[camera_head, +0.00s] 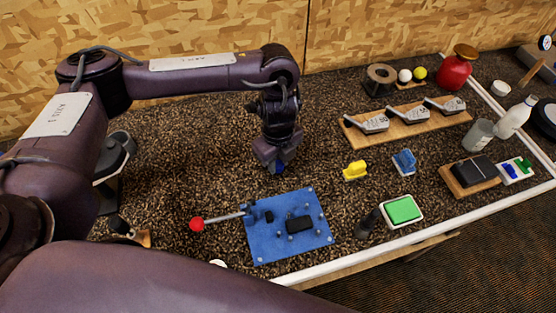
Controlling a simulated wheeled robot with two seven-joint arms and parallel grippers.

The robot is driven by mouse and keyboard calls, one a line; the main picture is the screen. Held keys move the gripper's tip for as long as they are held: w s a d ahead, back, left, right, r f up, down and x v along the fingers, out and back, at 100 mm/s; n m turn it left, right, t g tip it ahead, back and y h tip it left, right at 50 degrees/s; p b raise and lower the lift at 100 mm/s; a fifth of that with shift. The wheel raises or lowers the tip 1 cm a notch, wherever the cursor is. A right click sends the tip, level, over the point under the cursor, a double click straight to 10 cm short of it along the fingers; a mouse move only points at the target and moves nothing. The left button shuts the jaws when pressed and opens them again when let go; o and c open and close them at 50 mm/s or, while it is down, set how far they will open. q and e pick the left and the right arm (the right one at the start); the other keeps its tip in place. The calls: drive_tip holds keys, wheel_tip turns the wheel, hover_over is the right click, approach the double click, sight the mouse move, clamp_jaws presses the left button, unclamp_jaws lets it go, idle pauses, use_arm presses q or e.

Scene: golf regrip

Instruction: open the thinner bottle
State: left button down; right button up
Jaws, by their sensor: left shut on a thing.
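A white bottle (514,118) with a narrow neck stands at the right of the bench, beside a grey cup. A rounded red bottle (454,72) with a brown top stands at the back right. No label that I can read tells which one holds thinner. My left gripper (277,166) points down over the middle of the bench, behind the blue plate and far left of both bottles. It is shut on a small blue thing (278,169), mostly hidden by the fingers. My right gripper is not in view.
A blue plate (265,243) with a red-knobbed lever lies in front of the gripper. Yellow (355,169) and blue (404,161) clamps, a green pad (403,210) and a wooden rack (398,132) lie to the right. The grey cup (478,135) stands close to the white bottle.

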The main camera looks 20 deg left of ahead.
sight(278, 165)
use_arm(q)
drive_tip(key=c, duration=1.2)
unclamp_jaws()
drive_tip(key=shift+f, duration=0.1)
drive_tip(key=shift+o, duration=0.2)
wheel_tip(278, 165, up, 12)
drive_tip(key=shift+r+p, duration=0.2)
drive_tip(key=shift+p, duration=0.1)
